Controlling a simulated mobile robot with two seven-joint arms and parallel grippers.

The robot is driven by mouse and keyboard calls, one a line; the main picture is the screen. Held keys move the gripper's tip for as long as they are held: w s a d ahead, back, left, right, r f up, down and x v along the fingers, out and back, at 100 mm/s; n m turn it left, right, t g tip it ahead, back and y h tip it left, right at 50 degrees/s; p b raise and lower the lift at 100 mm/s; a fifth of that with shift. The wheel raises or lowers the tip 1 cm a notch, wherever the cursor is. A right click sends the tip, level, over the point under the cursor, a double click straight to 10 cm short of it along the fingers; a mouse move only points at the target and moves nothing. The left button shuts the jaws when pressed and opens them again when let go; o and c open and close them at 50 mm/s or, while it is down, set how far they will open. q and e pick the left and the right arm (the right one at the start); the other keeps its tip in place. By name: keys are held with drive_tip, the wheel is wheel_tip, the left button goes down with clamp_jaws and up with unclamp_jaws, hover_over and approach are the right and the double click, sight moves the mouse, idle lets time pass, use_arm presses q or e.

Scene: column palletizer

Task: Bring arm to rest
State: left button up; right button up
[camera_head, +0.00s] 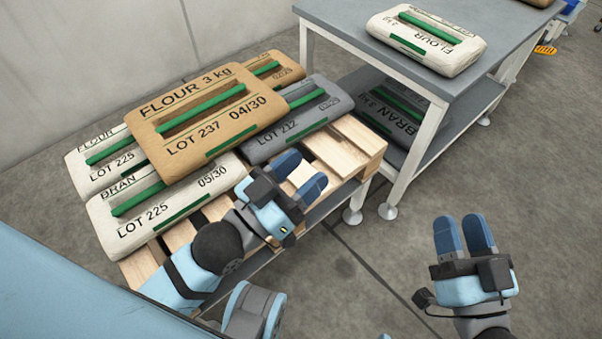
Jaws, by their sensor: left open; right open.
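My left gripper (301,176) is open and empty. It hangs over the near right part of the wooden pallet (345,146), just right of the lower white bag. My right gripper (463,233) is open and empty over the bare floor at the lower right. A brown flour bag (212,147), LOT 237, lies on top of the other bags on the pallet. Beneath and around it are a white bran bag (137,232), LOT 225, another white flour bag (82,175), a grey bag (318,118), LOT 212, and a partly hidden brown bag (272,60).
A grey table (340,20) stands at the upper right with a white flour bag (425,60) on top. A grey bran bag (385,128) lies on its lower shelf. A light wall (80,60) runs behind the pallet. The floor (360,270) between my grippers is clear.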

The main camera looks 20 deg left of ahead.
use_arm(q)
drive_tip(key=shift+s+d+n+y, duration=0.1)
drive_tip(key=shift+s+n+y, duration=0.25)
drive_tip(key=shift+n, duration=0.35)
drive_tip(key=s+a+r+g+y+p, duration=0.4)
drive_tip(key=a+r+g+y+p, duration=0.1)
drive_tip(key=p, duration=3.2)
drive_tip(key=a+g+y, duration=0.1)
drive_tip(key=a+g, duration=0.1)
drive_tip(key=shift+a, duration=0.4)
use_arm(e)
drive_tip(key=s+d+r+g+h, duration=0.3)
drive_tip(key=d+r+g+h, duration=0.2)
drive_tip(key=d+g+h, duration=0.1)
drive_tip(key=shift+s+d+g, duration=0.4)
drive_tip(key=shift+d+g, duration=0.2)
drive_tip(key=shift+d, duration=0.3)
